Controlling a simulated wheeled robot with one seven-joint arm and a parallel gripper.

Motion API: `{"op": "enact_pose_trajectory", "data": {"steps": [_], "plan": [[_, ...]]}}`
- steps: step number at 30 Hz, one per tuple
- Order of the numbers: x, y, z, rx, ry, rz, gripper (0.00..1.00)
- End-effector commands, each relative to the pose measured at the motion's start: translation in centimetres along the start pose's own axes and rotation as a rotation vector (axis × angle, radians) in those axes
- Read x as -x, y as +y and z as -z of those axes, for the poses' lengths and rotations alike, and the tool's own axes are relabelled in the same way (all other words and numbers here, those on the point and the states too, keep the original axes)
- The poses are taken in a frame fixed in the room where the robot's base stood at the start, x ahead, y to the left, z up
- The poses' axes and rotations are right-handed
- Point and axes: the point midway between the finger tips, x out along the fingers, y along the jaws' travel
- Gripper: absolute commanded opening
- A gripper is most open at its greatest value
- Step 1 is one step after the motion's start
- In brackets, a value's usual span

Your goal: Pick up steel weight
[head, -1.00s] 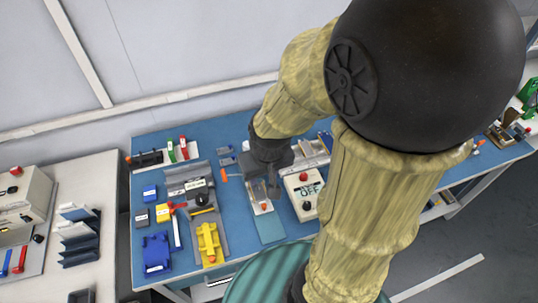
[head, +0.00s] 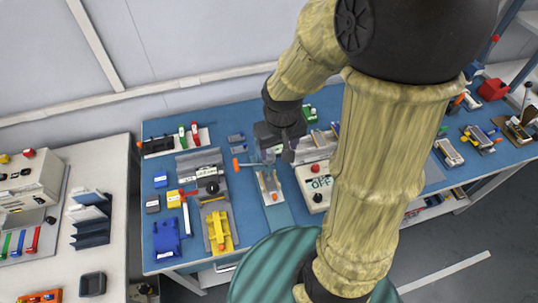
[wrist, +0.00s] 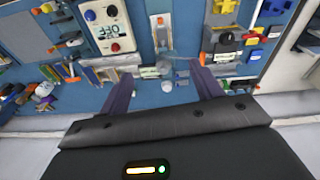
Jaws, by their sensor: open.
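A small round light-grey piece (wrist: 167,86), which looks like the steel weight, lies on the blue table between my fingers in the wrist view. I cannot make it out in the head view, where my gripper covers that spot. My gripper (head: 279,156) is above the blue table; it is open and empty, with its two fingers spread apart in the wrist view (wrist: 163,76). The fingers appear above the table and apart from the grey piece; the exact height is hard to tell.
An orange-handled tool (head: 236,164) lies left of my gripper. Grey fixtures with a yellow block (head: 219,230) stand left. A light wall (head: 200,45) closes the back.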

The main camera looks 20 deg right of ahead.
Motion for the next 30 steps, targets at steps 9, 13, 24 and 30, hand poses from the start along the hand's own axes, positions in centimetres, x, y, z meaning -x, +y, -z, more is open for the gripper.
{"op": "enact_pose_trajectory", "data": {"steps": [9, 13, 24, 30], "plan": [[-1.6, 0.4, 8.5, 0.144, -0.128, 0.035, 0.65], [-1.8, 0.7, 10.3, 0.161, -0.133, 0.047, 0.65], [-1.9, 0.8, 10.7, 0.165, -0.134, 0.049, 0.65], [-3.6, 0.7, 10.4, 0.166, -0.137, 0.050, 0.65]]}}
